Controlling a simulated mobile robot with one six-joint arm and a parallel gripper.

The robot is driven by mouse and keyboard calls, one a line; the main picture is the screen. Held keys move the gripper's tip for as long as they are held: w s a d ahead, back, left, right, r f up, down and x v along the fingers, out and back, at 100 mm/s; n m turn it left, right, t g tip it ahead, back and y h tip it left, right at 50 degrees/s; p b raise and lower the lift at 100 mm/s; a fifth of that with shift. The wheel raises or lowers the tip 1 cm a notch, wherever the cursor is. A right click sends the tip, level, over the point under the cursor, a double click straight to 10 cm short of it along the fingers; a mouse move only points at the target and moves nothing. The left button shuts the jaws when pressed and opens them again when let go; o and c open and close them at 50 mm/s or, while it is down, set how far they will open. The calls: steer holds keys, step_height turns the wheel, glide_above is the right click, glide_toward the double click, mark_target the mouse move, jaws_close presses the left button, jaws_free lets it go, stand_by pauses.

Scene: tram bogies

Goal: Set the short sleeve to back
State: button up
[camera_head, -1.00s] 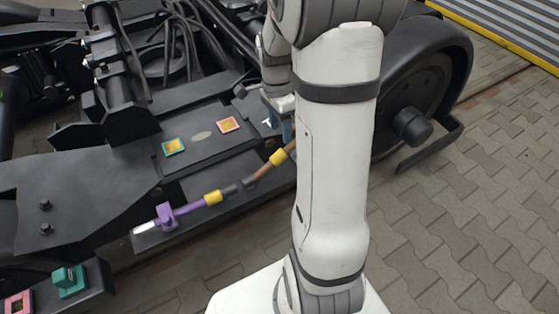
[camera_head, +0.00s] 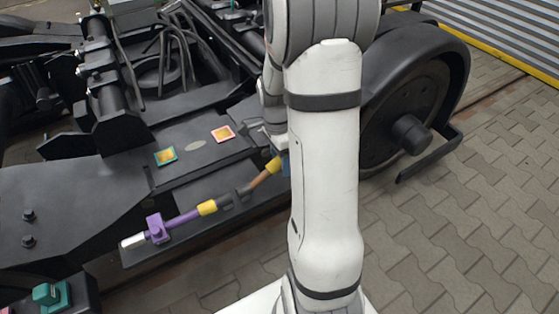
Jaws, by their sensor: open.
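A jointed line lies along the bogie's near ledge. It has a white tip (camera_head: 133,241), a purple section with a purple block (camera_head: 156,228), a yellow sleeve (camera_head: 207,207), dark grey sleeves (camera_head: 234,197), a brown section (camera_head: 266,178) and a second yellow sleeve (camera_head: 274,165). I cannot tell which of these is the short sleeve. My gripper (camera_head: 270,134) shows only in part, beyond my white arm, above the line's right end. Its fingertips are mostly hidden. A blue part (camera_head: 285,163) shows beside my arm below it.
The black bogie frame (camera_head: 70,195) fills the left. A teal-edged square (camera_head: 165,156) and a pink-edged square (camera_head: 222,133) lie on its plate. A teal block (camera_head: 48,293) is at lower left. A wheel (camera_head: 408,120) stands right of my arm. Paving at right is clear.

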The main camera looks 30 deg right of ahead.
steer(key=shift+c, duration=0.3)
jaws_close()
